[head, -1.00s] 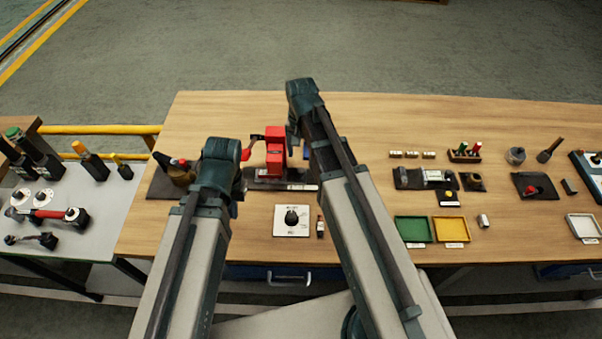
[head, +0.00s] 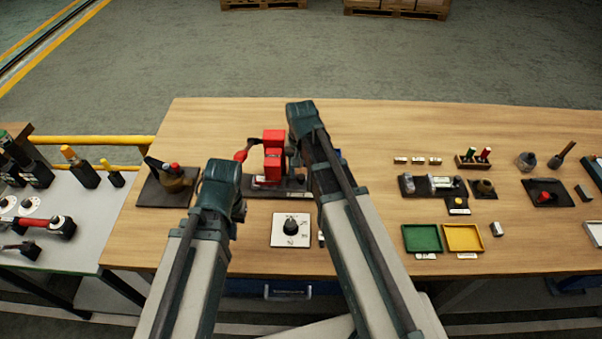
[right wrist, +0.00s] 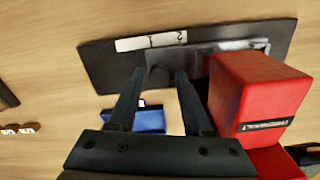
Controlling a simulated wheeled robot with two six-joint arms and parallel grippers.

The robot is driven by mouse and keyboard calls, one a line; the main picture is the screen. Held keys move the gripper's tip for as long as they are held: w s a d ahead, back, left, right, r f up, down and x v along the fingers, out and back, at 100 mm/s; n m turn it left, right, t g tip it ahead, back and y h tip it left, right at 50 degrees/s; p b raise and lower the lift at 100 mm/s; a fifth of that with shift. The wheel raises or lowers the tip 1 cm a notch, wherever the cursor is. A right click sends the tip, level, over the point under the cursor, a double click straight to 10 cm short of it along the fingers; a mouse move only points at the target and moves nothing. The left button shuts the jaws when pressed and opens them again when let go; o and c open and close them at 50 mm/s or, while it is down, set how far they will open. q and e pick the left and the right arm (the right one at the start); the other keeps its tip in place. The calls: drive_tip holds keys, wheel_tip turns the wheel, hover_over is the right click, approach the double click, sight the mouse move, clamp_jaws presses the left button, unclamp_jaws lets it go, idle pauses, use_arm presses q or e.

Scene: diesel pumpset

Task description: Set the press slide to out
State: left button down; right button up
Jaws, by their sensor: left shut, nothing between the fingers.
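The red press (head: 273,150) stands on a dark base plate (head: 262,191) at the left half of the bench, with a red-tipped lever on its left. In the right wrist view the red press body (right wrist: 262,95) is at the right, and a grey metal slide (right wrist: 225,50) lies along its black base (right wrist: 100,60). My right gripper (right wrist: 160,73) is open, its two fingers apart at the slide's end beside the press; contact cannot be told. My left gripper (head: 218,190) is left of and nearer than the press, shut and empty; its fingertips are mostly hidden.
A dial plate (head: 291,230) lies in front of the press. A blue object (right wrist: 150,120) is close to my right fingers. A dark tray with a brass-coloured part (head: 172,184) is at left. Green (head: 422,238) and yellow (head: 463,237) trays are at right.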

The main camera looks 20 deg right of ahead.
clamp_jaws()
idle(1.1)
